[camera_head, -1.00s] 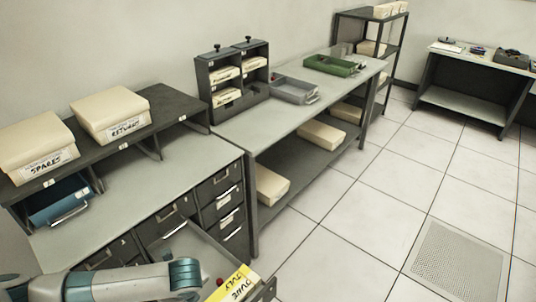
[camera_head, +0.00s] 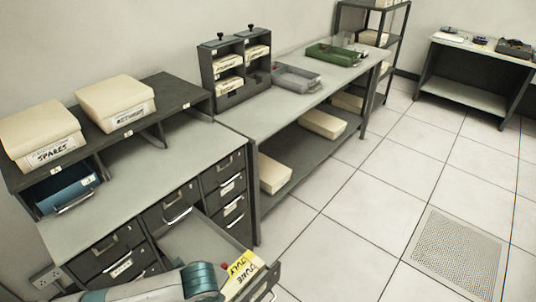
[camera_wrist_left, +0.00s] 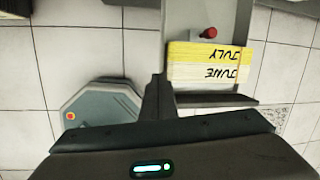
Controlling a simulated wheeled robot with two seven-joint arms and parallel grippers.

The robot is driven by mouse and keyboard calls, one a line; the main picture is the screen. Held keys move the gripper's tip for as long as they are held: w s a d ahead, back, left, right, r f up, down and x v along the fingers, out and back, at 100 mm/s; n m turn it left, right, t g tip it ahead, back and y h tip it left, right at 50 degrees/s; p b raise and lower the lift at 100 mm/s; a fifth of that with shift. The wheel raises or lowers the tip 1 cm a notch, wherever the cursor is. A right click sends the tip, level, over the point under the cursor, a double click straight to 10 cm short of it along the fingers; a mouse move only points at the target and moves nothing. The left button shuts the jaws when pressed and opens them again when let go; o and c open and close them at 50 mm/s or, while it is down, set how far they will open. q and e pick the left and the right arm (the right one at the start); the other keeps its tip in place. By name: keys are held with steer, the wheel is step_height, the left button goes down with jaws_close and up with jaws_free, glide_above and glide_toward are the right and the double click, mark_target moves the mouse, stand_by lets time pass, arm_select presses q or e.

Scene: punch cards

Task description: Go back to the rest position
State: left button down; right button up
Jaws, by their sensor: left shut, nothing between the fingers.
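My left arm (camera_head: 175,284) comes in along the bottom edge of the head view, in front of the open drawer (camera_head: 196,242). Its gripper does not show there. In the left wrist view my left gripper (camera_wrist_left: 158,85) is shut and empty, its fingers pointing toward the drawer (camera_wrist_left: 187,15). Cards with yellow tops marked JULY and JUNE (camera_wrist_left: 208,62) stand in the drawer, beside a red-topped peg (camera_wrist_left: 208,33). The same cards (camera_head: 240,272) show at the drawer's front in the head view. My right gripper is out of view.
The drawer sticks out of a dark cabinet (camera_head: 172,211) under a desk (camera_head: 150,170). Boxes marked SPARES (camera_head: 42,135) and RETURNS (camera_head: 115,102) sit on a shelf above. A long table (camera_head: 300,100) adjoins on the right. Tiled floor (camera_head: 370,225) is open at right.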

arm_select(q)
steer(key=s+d+r+n+h, duration=0.3)
steer(key=s+d+n, duration=0.4)
steer(key=d+n, duration=0.15)
steer(key=s+a+n+y, duration=0.2)
steer(key=s+a+n, duration=1.05)
steer(key=a, duration=0.25)
step_height(320, 180, down, 29)
steer(key=b, duration=0.2)
steer(key=s+a+f+g+b, duration=0.1)
steer(key=s+f, duration=0.8)
steer(key=f, duration=0.1)
steer(key=s+a+f+b, duration=0.1)
steer(key=s+a+f, duration=0.1)
steer(key=s+f, duration=0.7)
step_height(320, 180, down, 2)
steer(key=shift+s+a+f+g, duration=0.15)
steer(key=shift+s+a+g, duration=0.15)
steer(key=shift+s+g, duration=0.1)
